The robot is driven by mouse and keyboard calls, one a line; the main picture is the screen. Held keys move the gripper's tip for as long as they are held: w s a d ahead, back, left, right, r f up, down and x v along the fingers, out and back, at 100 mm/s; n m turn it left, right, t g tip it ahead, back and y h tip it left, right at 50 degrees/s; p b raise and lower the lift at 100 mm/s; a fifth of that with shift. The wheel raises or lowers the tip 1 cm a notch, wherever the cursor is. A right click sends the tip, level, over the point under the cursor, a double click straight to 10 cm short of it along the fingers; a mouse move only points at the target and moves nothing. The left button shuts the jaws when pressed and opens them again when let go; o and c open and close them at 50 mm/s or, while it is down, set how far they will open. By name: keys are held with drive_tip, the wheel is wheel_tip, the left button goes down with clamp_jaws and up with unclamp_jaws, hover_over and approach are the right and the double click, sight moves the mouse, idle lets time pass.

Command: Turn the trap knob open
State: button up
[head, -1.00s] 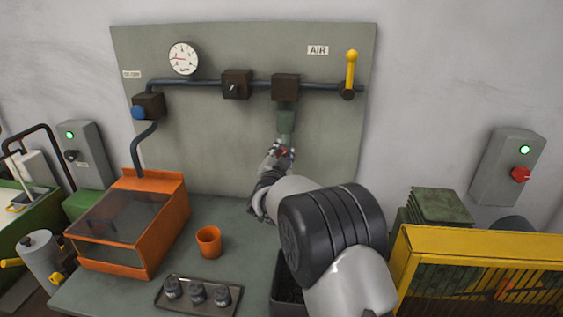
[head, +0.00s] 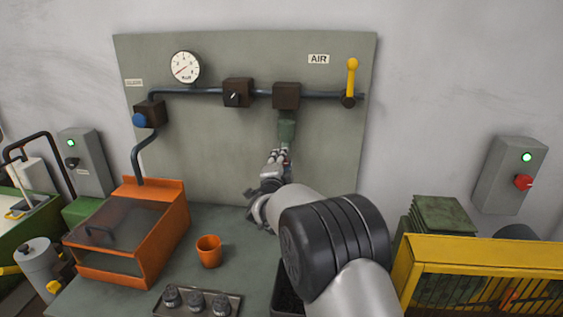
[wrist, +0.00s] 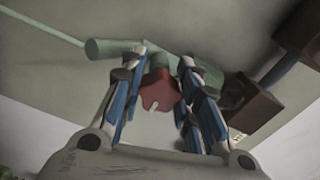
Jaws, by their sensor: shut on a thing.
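The trap knob (wrist: 160,90) is red with a pale notch or mark, and shows between my fingers in the wrist view. My gripper (wrist: 163,58) is shut on it, with one finger on each side. In the head view my gripper (head: 281,154) is just under the green trap bowl (head: 287,131), which hangs below the right dark block (head: 286,95) on the air pipe. My fingers hide the knob there. I cannot tell how far the knob is turned.
The panel (head: 210,130) carries a gauge (head: 185,67), a dark switch block (head: 237,92), a blue knob (head: 139,120) and a yellow lever (head: 351,77). Below are an orange bin (head: 130,235), an orange cup (head: 209,251) and a tray (head: 183,310). A yellow guard (head: 470,250) stands right.

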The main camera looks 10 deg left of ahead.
idle(0.5)
drive_tip(key=o, duration=1.1)
drive_tip(key=shift+s, duration=0.15)
drive_tip(key=s, duration=1.1)
drive_tip(key=shift+s+a, duration=0.2)
drive_tip(key=shift+s, duration=0.2)
drive_tip(key=shift+r, duration=0.1)
drive_tip(key=s+d+r+n+g+y, duration=0.45)
drive_tip(key=s+d+n, duration=0.4)
drive_tip(key=s, duration=0.35)
drive_tip(key=s+d+f+n+g+h, duration=0.1)
drive_tip(key=s+d, duration=0.4)
drive_tip(key=s, duration=0.5)
drive_tip(key=s+d+f+n+g+h, duration=0.1)
drive_tip(key=s+d+f+n+g, duration=0.2)
drive_tip(key=s, duration=0.7)
drive_tip(key=s+d+f+n+g+h, duration=0.2)
drive_tip(key=s+d+g, duration=0.3)
drive_tip(key=s, duration=0.6)
drive_tip(key=shift+d+f+n, duration=0.25)
drive_tip(key=shift+d+f, duration=0.1)
drive_tip(key=shift+d, duration=0.2)
drive_tip(key=shift+d+f+n, duration=0.2)
drive_tip(key=shift+d+f, duration=0.1)
drive_tip(key=shift+d, duration=0.25)
